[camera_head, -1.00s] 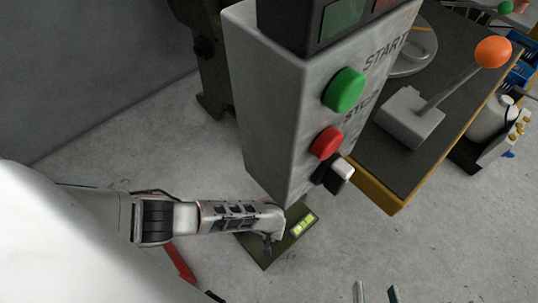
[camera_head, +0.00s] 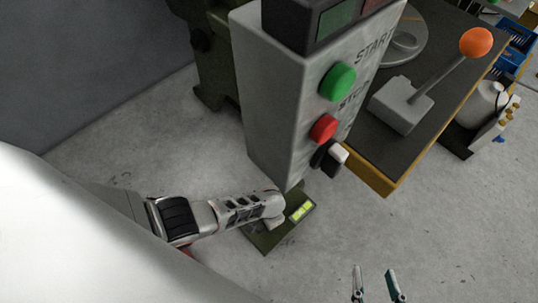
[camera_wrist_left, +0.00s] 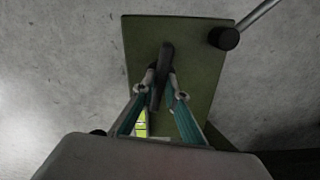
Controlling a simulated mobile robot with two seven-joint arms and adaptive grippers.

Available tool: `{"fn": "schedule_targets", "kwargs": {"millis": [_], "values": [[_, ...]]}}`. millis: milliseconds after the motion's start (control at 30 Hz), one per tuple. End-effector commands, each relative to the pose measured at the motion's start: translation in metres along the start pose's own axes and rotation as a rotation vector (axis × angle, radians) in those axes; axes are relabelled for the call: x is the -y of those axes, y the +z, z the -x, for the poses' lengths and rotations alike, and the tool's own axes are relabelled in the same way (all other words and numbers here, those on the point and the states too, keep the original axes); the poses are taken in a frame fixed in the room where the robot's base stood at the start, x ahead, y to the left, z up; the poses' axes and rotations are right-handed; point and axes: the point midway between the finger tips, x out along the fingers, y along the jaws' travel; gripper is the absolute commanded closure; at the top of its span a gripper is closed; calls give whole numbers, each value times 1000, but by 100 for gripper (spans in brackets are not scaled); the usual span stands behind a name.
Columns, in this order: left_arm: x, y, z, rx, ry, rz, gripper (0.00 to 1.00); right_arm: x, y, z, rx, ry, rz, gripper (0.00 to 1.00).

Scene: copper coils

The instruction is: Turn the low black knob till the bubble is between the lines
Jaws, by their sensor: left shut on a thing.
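The low black knob (camera_wrist_left: 166,58) is a long dark bar over a green base plate (camera_wrist_left: 190,80) in the left wrist view. My left gripper (camera_wrist_left: 160,88) is shut on it, one finger on each side. In the head view my left wrist is at the green plate (camera_head: 262,239), and its fingers are hidden. A yellow-green level vial (camera_head: 302,211) lies on the plate beside the wrist; part of it shows between my fingers in the left wrist view (camera_wrist_left: 140,126). Its bubble is too small to place against the lines. My right gripper (camera_head: 376,283) is open and empty at the bottom edge.
A grey control box (camera_head: 270,110) with a green button (camera_head: 337,82) and a red button (camera_head: 323,129) stands above the plate. A table (camera_head: 378,182) with an orange-ball lever (camera_head: 476,42) is at the right. A rod with a black end (camera_wrist_left: 224,38) crosses the plate's corner.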

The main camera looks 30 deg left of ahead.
Motion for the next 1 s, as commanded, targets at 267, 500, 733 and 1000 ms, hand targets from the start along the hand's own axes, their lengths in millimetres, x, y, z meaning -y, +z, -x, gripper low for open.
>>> {"fn": "schedule_targets", "kwargs": {"millis": [267, 500, 733, 1000], "values": [[-2, 3, -2, 5, 3, -261, 100, 0, 1, 0, 2, 0, 0, 60], [-2, 4, -2, 5, 4, -486, 100, 0, 2, 0, 3, 0, 0, 60], [-1, 4, -2, 4, 4, -675, 100, 0, 2, 0, 3, -1, -1, 60], [-1, 4, -2, 4, 4, -825, 100, 1, 0, 0, 0, -1, -3, 60]]}}
